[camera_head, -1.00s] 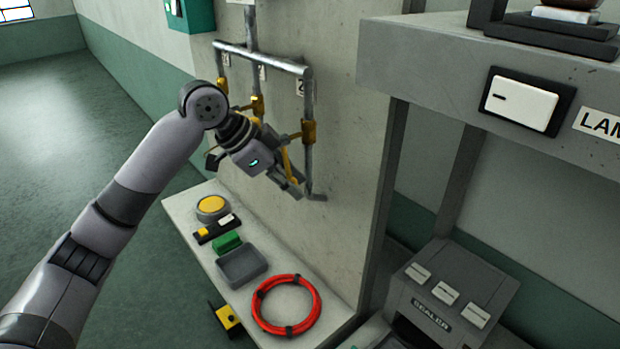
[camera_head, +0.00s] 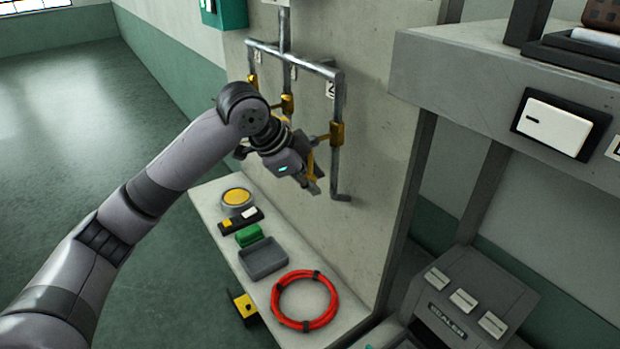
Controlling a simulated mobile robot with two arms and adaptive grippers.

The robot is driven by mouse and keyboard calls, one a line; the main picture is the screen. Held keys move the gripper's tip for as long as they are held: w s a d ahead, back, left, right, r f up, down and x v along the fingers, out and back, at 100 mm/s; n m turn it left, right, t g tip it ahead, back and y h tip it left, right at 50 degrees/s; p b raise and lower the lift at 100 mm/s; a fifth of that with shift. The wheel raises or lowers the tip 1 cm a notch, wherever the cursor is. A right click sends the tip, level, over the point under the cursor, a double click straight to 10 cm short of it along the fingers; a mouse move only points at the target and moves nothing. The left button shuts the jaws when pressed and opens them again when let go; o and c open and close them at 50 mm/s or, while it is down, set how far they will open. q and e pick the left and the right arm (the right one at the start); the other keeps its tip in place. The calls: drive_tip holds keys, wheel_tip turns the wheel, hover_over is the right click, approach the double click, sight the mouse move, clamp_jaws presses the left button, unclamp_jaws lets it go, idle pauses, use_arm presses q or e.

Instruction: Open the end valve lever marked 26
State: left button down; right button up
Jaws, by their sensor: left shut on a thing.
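The end valve (camera_head: 337,133) is a brass body on the rightmost vertical pipe of the pump line. A partly hidden label tag (camera_head: 331,89) showing a "2" is above it; I cannot read the rest. Its yellow lever (camera_head: 310,158) hangs at the left of the valve, pointing down. My left gripper (camera_head: 313,184) is shut on this lever, and its fingers hide the lever's lower part. My right gripper is not in view.
Two more brass valves, one of them the middle valve (camera_head: 287,103), are on the pipes behind my arm. Below is a ledge (camera_head: 222,252) with a grey tray (camera_head: 263,258), a green block (camera_head: 248,235) and a red hose coil (camera_head: 305,301). A shelf (camera_head: 440,75) stands at right.

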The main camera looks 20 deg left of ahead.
use_arm(q)
drive_tip(key=c, duration=1.4)
unclamp_jaws()
drive_tip(key=shift+o, duration=0.2)
drive_tip(key=v, duration=1.2)
drive_tip(key=shift+w, duration=0.1)
